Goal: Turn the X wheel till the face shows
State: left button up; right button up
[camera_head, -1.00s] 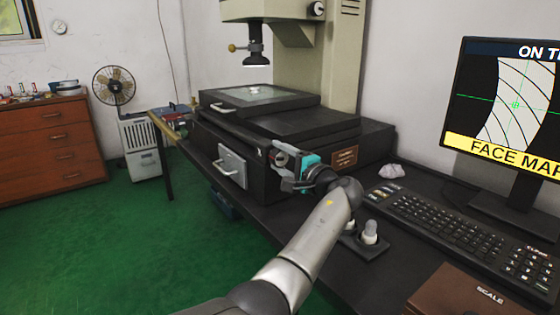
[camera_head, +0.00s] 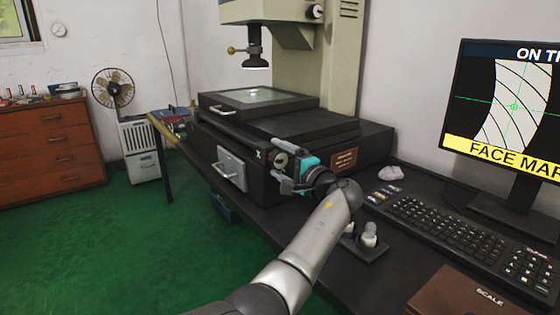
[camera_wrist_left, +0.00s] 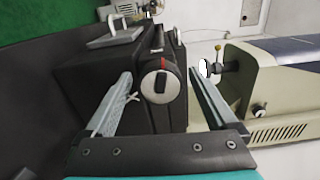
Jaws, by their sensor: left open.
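The X wheel (camera_head: 281,159) is a small pale round knob on the front of the measuring machine, beside a white X mark. In the left wrist view the wheel (camera_wrist_left: 161,86) shows a dark grip bar and a red mark at its rim. My left gripper (camera_head: 287,165) is open at the wheel. In the left wrist view its two fingers (camera_wrist_left: 162,98) stand apart on either side of the wheel, with gaps. The monitor (camera_head: 512,105) shows a pale curved band with dark arcs, a green crosshair and a yellow strip reading "FACE MAR", cut off at the edge.
The machine's stage (camera_head: 257,101) carries a glass plate under the lens (camera_head: 255,60). A keyboard (camera_head: 450,232), a joystick-like knob (camera_head: 369,235) and a brown box marked SCALE (camera_head: 470,296) lie on the bench to the right. A white handle plate (camera_head: 231,168) sits left of the wheel.

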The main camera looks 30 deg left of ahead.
pick_arm(q)
jog(key=shift+s+d, duration=0.15)
jog(key=shift+d, duration=0.35)
jog(key=shift+p+v, duration=0.65)
jog(key=shift+v, duration=0.2)
jog(key=p+v, duration=0.3)
jog(key=v, duration=0.9)
jog(key=shift+d+p, duration=0.25)
jog(key=shift+p, duration=0.05)
pick_arm(e)
notch_tip(320, 180, down, 8)
jog(key=s+d+g, duration=0.1)
jog(key=s+g, duration=0.1)
jog(key=shift+s+d+g+h, duration=0.2)
jog(key=shift+d+g+h, duration=0.2)
pick_arm(q)
jog(key=shift+s+a, duration=0.1)
jog(key=shift+s, duration=0.05)
